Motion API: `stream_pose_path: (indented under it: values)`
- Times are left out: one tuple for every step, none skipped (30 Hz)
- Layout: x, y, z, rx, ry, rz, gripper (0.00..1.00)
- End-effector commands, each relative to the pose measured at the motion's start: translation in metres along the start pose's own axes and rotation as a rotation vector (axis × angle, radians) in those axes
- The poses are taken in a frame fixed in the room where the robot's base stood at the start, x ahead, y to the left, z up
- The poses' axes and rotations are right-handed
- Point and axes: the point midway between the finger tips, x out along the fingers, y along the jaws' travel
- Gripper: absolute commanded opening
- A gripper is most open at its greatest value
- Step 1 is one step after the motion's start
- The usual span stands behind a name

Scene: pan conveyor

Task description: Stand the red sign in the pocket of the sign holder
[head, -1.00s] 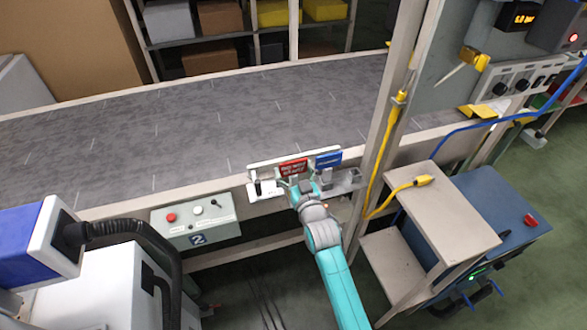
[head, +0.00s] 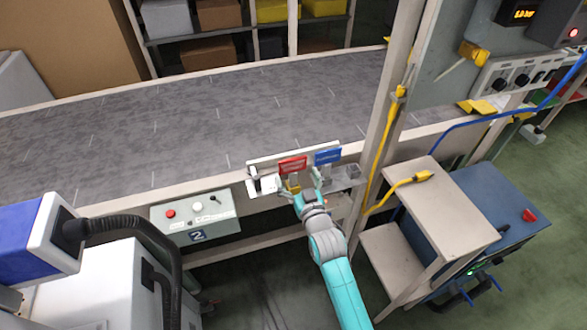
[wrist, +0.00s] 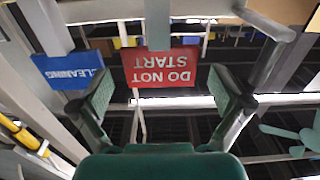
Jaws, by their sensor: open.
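The red sign (head: 292,165), lettered DO NOT START, stands roughly upright against the pale back plate (head: 262,166) of the sign holder at the conveyor's near edge. In the wrist view the red sign (wrist: 165,72) appears upside down. A grey upright piece (wrist: 157,24) overlaps its lower edge; how deep it sits in the pocket is hidden. My gripper (head: 305,188) is open just in front of and below the sign. Its fingers in the wrist view (wrist: 162,92) are spread wide on either side, apart from the sign.
A blue sign (head: 328,156) stands right beside the red one. A grey bracket (head: 347,178) is to the right, close to a pale post (head: 385,130). A button box (head: 195,218) hangs at the left. The conveyor belt (head: 180,120) behind is empty.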

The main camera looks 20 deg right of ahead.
Motion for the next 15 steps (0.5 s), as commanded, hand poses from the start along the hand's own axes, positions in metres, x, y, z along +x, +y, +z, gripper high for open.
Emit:
stream_pose_path:
  values:
    - [-0.012, 0.000, 0.001, 0.000, -0.002, 0.000, 1.00]
    - [-0.017, 0.000, 0.001, 0.000, -0.002, 0.000, 1.00]
    - [-0.025, 0.000, 0.001, 0.000, -0.002, 0.000, 1.00]
    - [-0.030, 0.000, 0.001, 0.000, -0.002, 0.000, 1.00]
    - [-0.036, 0.000, 0.001, 0.000, -0.002, 0.000, 1.00]
    - [-0.043, 0.000, 0.001, 0.000, -0.002, 0.000, 1.00]
    - [-0.048, 0.000, 0.001, 0.000, -0.002, 0.000, 1.00]
    - [-0.052, 0.000, 0.001, 0.000, -0.001, 0.000, 1.00]
    - [-0.058, 0.000, 0.001, 0.000, -0.001, 0.000, 1.00]
    - [-0.062, 0.000, 0.001, 0.000, -0.001, 0.000, 1.00]
    - [-0.065, 0.000, 0.001, 0.000, -0.001, 0.000, 1.00]
    - [-0.069, 0.000, 0.000, 0.000, 0.000, 0.000, 1.00]
    - [-0.072, 0.000, 0.001, 0.000, 0.000, 0.000, 1.00]
    - [-0.075, 0.000, 0.001, 0.000, 0.000, 0.000, 1.00]
    - [-0.077, 0.000, 0.000, 0.000, 0.000, 0.000, 1.00]
